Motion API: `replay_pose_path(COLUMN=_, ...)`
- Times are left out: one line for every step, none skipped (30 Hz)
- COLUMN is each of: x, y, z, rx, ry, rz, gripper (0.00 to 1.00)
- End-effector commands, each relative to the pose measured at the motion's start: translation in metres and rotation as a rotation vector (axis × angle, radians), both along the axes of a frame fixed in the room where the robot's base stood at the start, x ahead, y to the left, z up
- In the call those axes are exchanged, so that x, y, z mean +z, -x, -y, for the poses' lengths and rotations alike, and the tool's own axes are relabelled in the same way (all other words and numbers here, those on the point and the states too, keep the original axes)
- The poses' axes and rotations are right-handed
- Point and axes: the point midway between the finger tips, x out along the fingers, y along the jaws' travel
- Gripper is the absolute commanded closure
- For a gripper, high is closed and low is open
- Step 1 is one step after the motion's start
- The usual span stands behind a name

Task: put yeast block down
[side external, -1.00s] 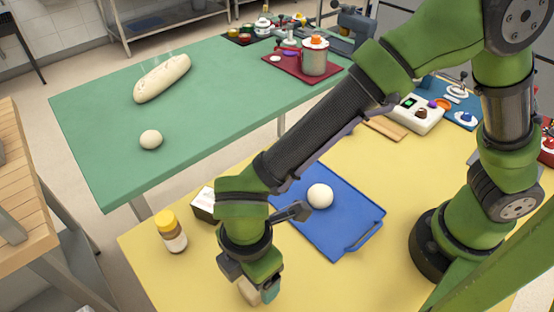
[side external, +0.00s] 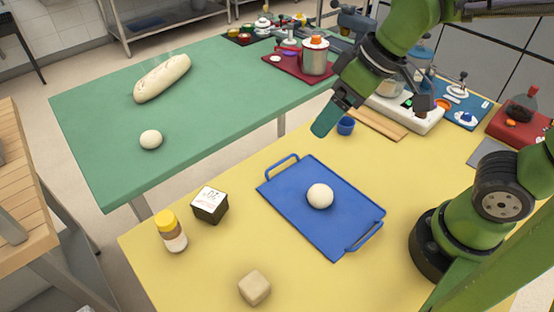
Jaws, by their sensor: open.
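The yeast block (side external: 254,288), a small beige cube, rests on the yellow table (side external: 215,255) near its front edge in the side external view. Nothing touches it. My gripper (side external: 322,128) is open and empty, raised near the back edge of the yellow table, well away from the block. Its fingers point down and to the left, and a small blue cup (side external: 345,126) shows just beside them.
A blue tray (side external: 290,212) with a dough ball (side external: 320,196) lies mid-table. A dark box with a white top (side external: 210,205) and a yellow-capped jar (side external: 171,231) stand left of it. A green table (side external: 215,110) holds a loaf (side external: 162,78) and another dough ball (side external: 151,139).

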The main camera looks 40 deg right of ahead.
Motion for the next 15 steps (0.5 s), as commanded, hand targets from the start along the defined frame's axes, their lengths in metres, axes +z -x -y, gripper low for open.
replay_pose_path(x=0.006, y=0.006, z=0.023, rx=-0.133, ry=-0.055, rz=0.034, gripper=0.22)
replay_pose_path(x=0.007, y=0.01, z=0.033, rx=-0.202, ry=-0.086, rz=0.048, gripper=0.22)
replay_pose_path(x=0.009, y=0.015, z=0.045, rx=-0.284, ry=-0.126, rz=0.066, gripper=0.22)
replay_pose_path(x=0.01, y=0.018, z=0.052, rx=-0.338, ry=-0.152, rz=0.08, gripper=0.22)
replay_pose_path(x=0.011, y=0.02, z=0.058, rx=-0.385, ry=-0.177, rz=0.091, gripper=0.22)
replay_pose_path(x=0.011, y=0.024, z=0.065, rx=-0.437, ry=-0.203, rz=0.103, gripper=0.22)
replay_pose_path(x=0.011, y=0.026, z=0.068, rx=-0.469, ry=-0.221, rz=0.111, gripper=0.22)
replay_pose_path(x=0.011, y=0.028, z=0.072, rx=-0.495, ry=-0.236, rz=0.118, gripper=0.22)
replay_pose_path(x=0.011, y=0.029, z=0.075, rx=-0.52, ry=-0.249, rz=0.124, gripper=0.22)
replay_pose_path(x=0.011, y=0.03, z=0.076, rx=-0.532, ry=-0.257, rz=0.128, gripper=0.22)
replay_pose_path(x=0.011, y=0.031, z=0.077, rx=-0.542, ry=-0.261, rz=0.13, gripper=0.22)
replay_pose_path(x=0.011, y=0.031, z=0.078, rx=-0.549, ry=-0.265, rz=0.13, gripper=0.22)
replay_pose_path(x=0.011, y=0.031, z=0.078, rx=-0.55, ry=-0.266, rz=0.13, gripper=0.22)
replay_pose_path(x=0.011, y=0.031, z=0.078, rx=-0.55, ry=-0.266, rz=0.13, gripper=0.22)
replay_pose_path(x=0.011, y=0.031, z=0.077, rx=-0.549, ry=-0.265, rz=0.129, gripper=0.22)
